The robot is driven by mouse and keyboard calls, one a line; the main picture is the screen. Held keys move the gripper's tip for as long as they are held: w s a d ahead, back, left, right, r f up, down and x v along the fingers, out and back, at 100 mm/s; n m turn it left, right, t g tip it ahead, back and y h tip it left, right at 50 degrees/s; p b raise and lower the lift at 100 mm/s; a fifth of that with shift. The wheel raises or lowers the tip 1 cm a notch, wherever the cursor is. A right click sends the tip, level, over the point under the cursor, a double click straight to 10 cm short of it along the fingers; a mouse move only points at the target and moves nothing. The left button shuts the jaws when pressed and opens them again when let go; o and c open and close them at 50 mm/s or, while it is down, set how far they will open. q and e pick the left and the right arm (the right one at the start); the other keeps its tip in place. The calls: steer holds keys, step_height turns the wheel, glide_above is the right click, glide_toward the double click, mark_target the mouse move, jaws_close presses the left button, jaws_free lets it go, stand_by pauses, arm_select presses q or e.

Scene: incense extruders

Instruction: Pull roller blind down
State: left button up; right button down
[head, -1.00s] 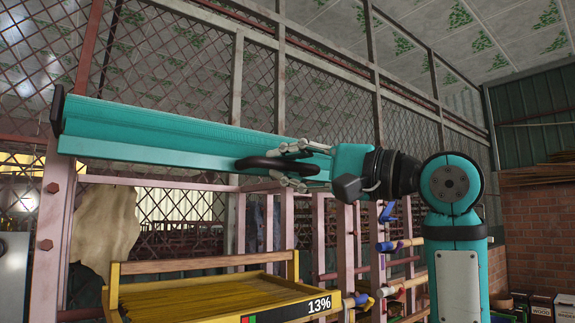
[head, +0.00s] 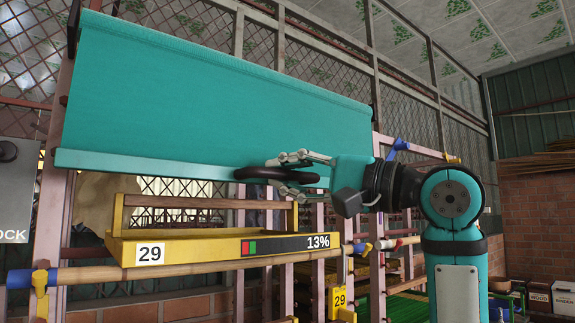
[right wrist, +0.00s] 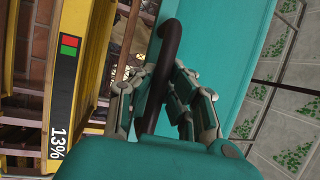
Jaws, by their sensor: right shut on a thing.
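The teal roller blind (head: 215,90) hangs partly unrolled from its roller at the top in the head view. Its lower edge is a teal bar (head: 140,165) with a dark curved handle (head: 262,175) on it. My right gripper (head: 285,172) is shut on the handle, its fingers above and below it. In the right wrist view the handle (right wrist: 168,50) runs between the fingers of my right gripper (right wrist: 165,85), with the teal blind (right wrist: 215,50) behind. My left gripper is not in view.
A yellow tray (head: 200,249) marked 29 and 13% stands just below the blind's bar. A wooden pole (head: 130,271) with blue and yellow ends runs in front of it. Pink posts and a brick wall (head: 535,215) are to the right.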

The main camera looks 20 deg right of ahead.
step_height(320, 180, down, 14)
steer(key=b, duration=0.8)
steer(key=shift+b, duration=0.35)
steer(key=c, duration=1.3)
jaws_free()
steer(key=shift+a, duration=0.1)
steer(key=v, duration=1.2)
steer(key=shift+w, duration=0.1)
